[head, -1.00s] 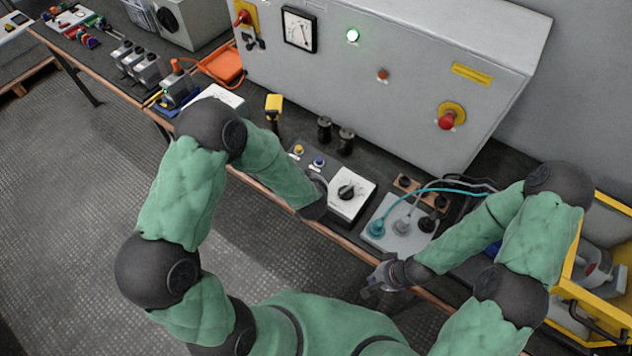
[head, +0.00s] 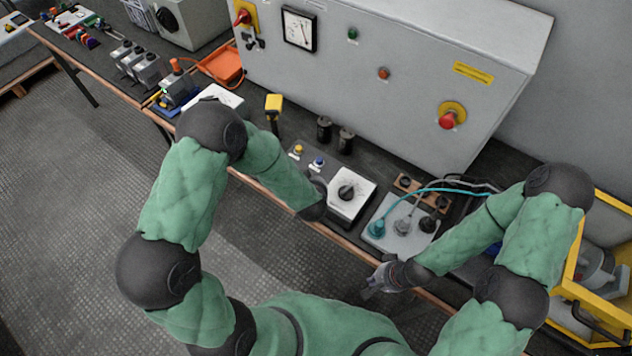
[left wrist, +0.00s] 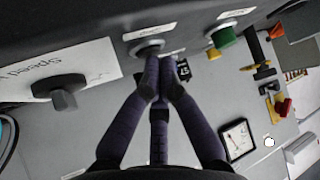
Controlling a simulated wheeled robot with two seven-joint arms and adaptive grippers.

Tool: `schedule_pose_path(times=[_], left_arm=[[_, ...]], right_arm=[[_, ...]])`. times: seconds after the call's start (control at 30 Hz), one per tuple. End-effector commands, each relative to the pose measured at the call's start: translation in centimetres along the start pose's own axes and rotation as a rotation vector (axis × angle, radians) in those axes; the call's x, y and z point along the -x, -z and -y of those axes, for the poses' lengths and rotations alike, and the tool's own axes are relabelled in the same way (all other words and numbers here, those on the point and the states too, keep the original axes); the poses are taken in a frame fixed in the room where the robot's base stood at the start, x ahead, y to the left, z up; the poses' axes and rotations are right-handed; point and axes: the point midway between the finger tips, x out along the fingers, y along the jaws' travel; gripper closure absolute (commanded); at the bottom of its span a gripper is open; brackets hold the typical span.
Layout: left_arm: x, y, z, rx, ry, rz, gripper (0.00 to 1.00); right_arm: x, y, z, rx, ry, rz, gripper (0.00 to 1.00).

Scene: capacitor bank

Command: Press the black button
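In the left wrist view, a dark button in a grey ring (left wrist: 146,48) sits on the control box under a white label. My left gripper (left wrist: 163,72) is shut, with its fingertips together at this button, partly covering it. Whether they touch it cannot be told. In the head view my left forearm hides this button and the left fingers. My right gripper (head: 376,284) hangs by the table's front edge, away from the buttons; its finger opening is too small to tell.
A green button (left wrist: 223,37) is beside the dark one, and a speed knob (left wrist: 62,90) is on the other side. Yellow (head: 298,149) and blue (head: 318,162) buttons are farther back. The grey cabinet (head: 400,70) stands behind, with a dark green lamp (head: 352,34) and a red emergency button (head: 447,121).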

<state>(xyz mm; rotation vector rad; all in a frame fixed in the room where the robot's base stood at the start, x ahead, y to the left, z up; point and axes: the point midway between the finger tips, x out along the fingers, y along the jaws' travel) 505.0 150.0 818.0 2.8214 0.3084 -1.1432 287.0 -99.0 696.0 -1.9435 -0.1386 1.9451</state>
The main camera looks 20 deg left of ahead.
Motion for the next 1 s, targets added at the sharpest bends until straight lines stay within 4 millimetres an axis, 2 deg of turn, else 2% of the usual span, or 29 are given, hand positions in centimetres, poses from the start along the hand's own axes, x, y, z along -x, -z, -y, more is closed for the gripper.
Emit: schedule_pose_path(times=[0.37,0.8,1.0], left_arm=[[0.1,0.0,0.0,-0.001,0.000,0.003,1.00],[1.7,1.6,0.0,-0.001,0.000,0.002,1.00],[1.9,1.8,0.0,-0.001,0.000,0.001,1.00]], right_arm=[[0.2,0.0,0.1,0.000,0.000,0.000,1.00],[2.1,-0.1,0.8,0.000,0.000,0.000,1.00],[2.4,-0.1,0.8,0.000,0.000,0.000,1.00]])
